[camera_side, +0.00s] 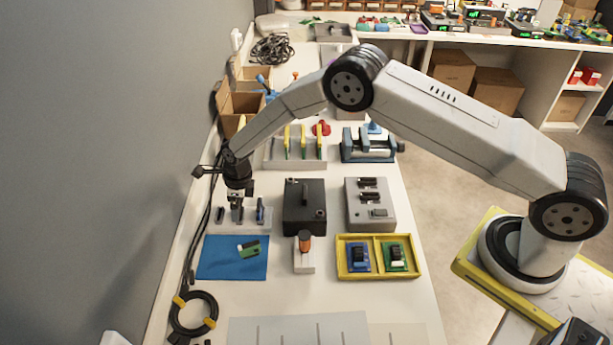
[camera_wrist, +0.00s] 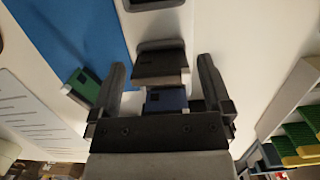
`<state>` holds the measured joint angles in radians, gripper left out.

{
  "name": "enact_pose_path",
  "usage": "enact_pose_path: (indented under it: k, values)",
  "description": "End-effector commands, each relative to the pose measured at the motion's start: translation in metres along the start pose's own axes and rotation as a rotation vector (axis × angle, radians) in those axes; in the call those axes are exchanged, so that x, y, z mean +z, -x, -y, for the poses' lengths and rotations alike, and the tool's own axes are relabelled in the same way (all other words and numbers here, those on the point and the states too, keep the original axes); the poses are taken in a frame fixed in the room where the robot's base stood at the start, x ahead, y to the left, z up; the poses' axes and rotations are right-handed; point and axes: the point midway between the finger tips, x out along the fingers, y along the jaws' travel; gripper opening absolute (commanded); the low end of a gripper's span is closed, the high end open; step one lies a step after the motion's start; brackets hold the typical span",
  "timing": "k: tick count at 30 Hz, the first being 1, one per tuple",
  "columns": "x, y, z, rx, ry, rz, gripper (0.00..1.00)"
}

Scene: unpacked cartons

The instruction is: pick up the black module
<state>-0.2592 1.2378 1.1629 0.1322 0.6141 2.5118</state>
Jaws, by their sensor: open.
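My gripper (camera_side: 236,206) is open and points down over a pale grey rack (camera_side: 243,225) that holds small upright modules. In the wrist view, a black module (camera_wrist: 160,65) lies between the tips of my open gripper (camera_wrist: 160,62). I cannot tell how close its faces are to the fingers. A blue module (camera_wrist: 166,98) sits just below it in that view, nearer the gripper body; it also shows in the side view (camera_side: 260,212). Another dark piece (camera_side: 220,214) stands at the rack's left end. My gripper partly hides the rack's middle in the side view.
A blue mat (camera_side: 220,268) with a green board (camera_side: 249,248) lies in front of the rack. A black box (camera_side: 304,218) stands close on the right. A yellow tray (camera_side: 379,275) is further right.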

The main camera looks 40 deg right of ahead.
Motion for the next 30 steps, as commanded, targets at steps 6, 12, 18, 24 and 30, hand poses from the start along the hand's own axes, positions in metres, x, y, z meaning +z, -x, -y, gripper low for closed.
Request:
enact_pose_path:
  k: [6, 12, 18, 24, 30]
  values:
    - [0.0001, -0.0018, -0.0001, 0.000, 0.000, 0.000, 1.00]
    - [0.0000, -0.0017, 0.0000, 0.000, 0.000, 0.000, 1.00]
    - [0.0000, -0.0016, 0.0001, 0.000, 0.000, 0.000, 0.81]
    - [-0.0001, -0.0016, 0.0000, 0.000, 0.000, 0.000, 0.17]
    - [0.0000, -0.0015, 0.0000, 0.000, 0.000, 0.000, 0.00]
